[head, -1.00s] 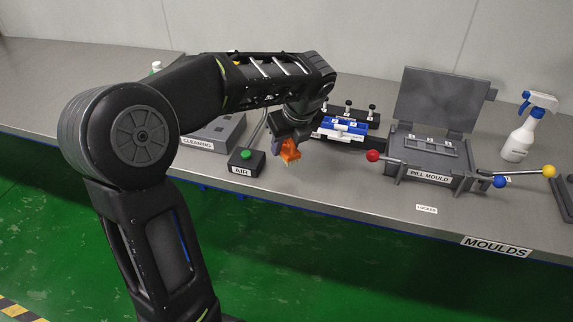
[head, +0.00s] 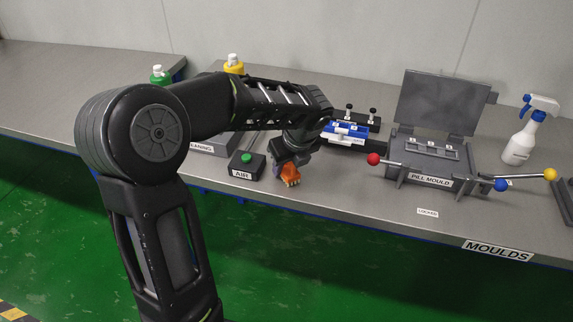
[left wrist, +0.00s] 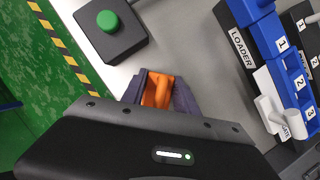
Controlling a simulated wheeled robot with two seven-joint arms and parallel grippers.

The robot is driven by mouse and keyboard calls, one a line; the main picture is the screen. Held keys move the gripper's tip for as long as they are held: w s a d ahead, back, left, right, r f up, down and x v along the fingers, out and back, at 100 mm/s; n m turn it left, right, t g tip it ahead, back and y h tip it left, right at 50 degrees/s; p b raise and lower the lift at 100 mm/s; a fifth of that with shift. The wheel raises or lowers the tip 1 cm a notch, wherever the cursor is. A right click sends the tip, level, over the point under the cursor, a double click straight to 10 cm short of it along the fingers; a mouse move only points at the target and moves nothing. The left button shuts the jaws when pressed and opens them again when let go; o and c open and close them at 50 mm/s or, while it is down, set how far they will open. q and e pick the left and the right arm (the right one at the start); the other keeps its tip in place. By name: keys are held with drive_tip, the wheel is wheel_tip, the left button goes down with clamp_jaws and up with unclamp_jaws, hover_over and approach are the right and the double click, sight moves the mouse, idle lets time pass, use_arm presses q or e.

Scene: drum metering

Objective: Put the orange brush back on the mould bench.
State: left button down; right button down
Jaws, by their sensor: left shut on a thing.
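The orange brush (head: 290,172) is held in my left gripper (head: 287,164), with its pale bristles pointing down. In the head view it is just above or at the mould bench (head: 370,205), near the front edge; I cannot tell whether the bristles touch. In the left wrist view the orange brush (left wrist: 157,92) shows between the two dark fingers of my left gripper (left wrist: 160,85), which are shut on it. The brush's lower part is hidden there. My right gripper is not in view.
The AIR box with a green button (head: 247,164) stands just left of the brush. The blue loader (head: 347,130) and the pill mould (head: 432,160) with its raised lid are to the right. A spray bottle (head: 522,140) stands far right. The bench front between AIR and MOULDS label is clear.

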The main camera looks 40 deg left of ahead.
use_arm(q)
drive_tip(key=shift+f, duration=0.2)
drive_tip(key=c, duration=0.9)
unclamp_jaws()
drive_tip(key=shift+r, duration=0.1)
drive_tip(key=shift+c, duration=0.2)
drive_tip(key=v, duration=1.2)
drive_tip(key=shift+p, duration=0.3)
drive_tip(key=shift+r, duration=0.15)
